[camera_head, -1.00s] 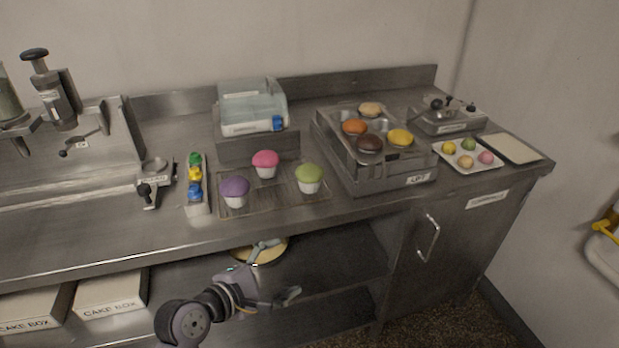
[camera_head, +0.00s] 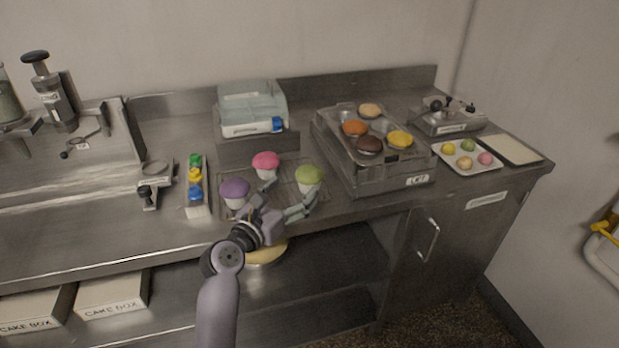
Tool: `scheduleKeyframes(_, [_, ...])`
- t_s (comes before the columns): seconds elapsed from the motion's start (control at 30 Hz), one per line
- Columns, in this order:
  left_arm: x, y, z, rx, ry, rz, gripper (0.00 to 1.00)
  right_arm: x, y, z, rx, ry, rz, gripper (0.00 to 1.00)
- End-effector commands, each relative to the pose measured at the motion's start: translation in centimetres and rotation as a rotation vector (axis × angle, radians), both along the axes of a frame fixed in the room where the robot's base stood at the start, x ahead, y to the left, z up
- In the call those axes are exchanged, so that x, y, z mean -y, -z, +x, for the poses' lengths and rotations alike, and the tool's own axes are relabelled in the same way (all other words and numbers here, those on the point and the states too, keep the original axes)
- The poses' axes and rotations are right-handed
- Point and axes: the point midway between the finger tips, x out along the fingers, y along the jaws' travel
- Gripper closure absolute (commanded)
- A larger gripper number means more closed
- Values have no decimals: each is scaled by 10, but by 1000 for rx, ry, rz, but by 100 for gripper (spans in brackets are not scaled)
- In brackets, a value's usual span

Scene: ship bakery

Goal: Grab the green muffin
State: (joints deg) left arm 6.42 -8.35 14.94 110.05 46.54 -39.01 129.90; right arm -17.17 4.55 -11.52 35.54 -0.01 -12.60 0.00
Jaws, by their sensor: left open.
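The green muffin (camera_head: 309,176) stands upright in a pale cup on a wire rack (camera_head: 327,199) on the steel counter. It is the rightmost of three muffins there. The purple muffin (camera_head: 234,188) stands at the left and the pink muffin (camera_head: 265,160) behind, between the two. My left gripper (camera_head: 287,199) is open, at the front of the rack. One finger is just in front of the green muffin's cup, and the other points up toward the pink muffin's cup. Whether a finger touches a cup I cannot tell. My right gripper is not in view.
A muffin pan on a steel stand (camera_head: 385,180) is to the right of the rack. A grey box with a clear lid (camera_head: 252,119) stands behind. A white tray (camera_head: 468,164) with small buns lies far right.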

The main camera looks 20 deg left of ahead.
Motion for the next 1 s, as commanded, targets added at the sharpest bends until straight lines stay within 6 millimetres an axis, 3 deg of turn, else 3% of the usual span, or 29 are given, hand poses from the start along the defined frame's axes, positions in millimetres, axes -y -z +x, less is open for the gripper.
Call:
scheduleKeyframes(0.27, [5, 0, 22, 0, 0, 2, 23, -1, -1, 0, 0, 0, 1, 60])
scheduleKeyframes(0.6, [14, 4, 65, 0, 0, 3, 23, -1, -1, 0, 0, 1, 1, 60])
scheduleKeyframes(0.9, [15, 4, 68, -1, -1, 2, 23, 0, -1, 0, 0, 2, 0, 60])
scheduleKeyframes(1.0, [15, 4, 68, -1, -1, 2, 30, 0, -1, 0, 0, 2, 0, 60])
